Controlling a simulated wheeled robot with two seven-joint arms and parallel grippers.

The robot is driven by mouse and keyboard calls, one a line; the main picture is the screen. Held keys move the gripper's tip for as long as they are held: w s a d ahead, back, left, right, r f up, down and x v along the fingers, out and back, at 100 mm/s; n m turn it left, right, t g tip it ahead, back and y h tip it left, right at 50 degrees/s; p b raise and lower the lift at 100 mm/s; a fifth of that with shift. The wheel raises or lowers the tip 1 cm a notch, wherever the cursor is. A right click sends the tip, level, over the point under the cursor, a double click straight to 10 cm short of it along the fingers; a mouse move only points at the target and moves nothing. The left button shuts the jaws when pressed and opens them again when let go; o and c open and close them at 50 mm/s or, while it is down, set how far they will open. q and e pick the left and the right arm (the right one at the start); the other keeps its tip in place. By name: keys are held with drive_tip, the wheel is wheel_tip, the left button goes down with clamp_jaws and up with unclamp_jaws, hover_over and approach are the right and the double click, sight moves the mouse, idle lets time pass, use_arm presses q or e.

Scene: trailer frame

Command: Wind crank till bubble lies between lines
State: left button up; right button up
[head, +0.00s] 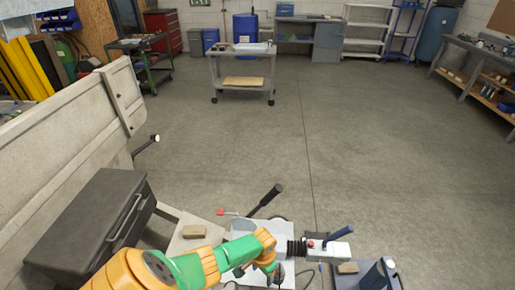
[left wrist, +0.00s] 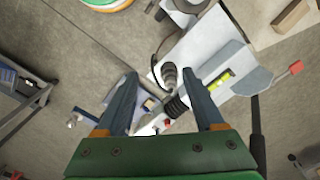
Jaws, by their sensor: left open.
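My left gripper (head: 258,269) is open and empty, low over the white drawbar plate (head: 232,227). In the left wrist view its two fingers (left wrist: 160,92) stand apart, with the drawbar and black bellows (left wrist: 176,105) beyond them. A yellow-green level vial (left wrist: 219,80) lies on the plate just right of the right finger. Its bubble and lines are too small to tell. A grey knobbed part (left wrist: 169,72) stands between the fingertips in the picture; I cannot tell whether it is the crank. The vial is not clear in the head view. My right gripper is not seen.
A black-gripped lever (head: 268,197) and a red-tipped handle (head: 221,212) rise by the drawbar. A dark box (head: 90,222) and tilted trailer panel (head: 75,140) stand left. The coupling head (head: 328,249) points right. The floor beyond is clear up to a cart (head: 242,82).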

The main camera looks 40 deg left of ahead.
use_arm(q)
drive_tip(key=o, duration=0.4)
drive_tip(key=shift+a+f, duration=0.1)
drive_tip(key=shift+c, duration=0.2)
wheel_tip(320, 180, up, 8)
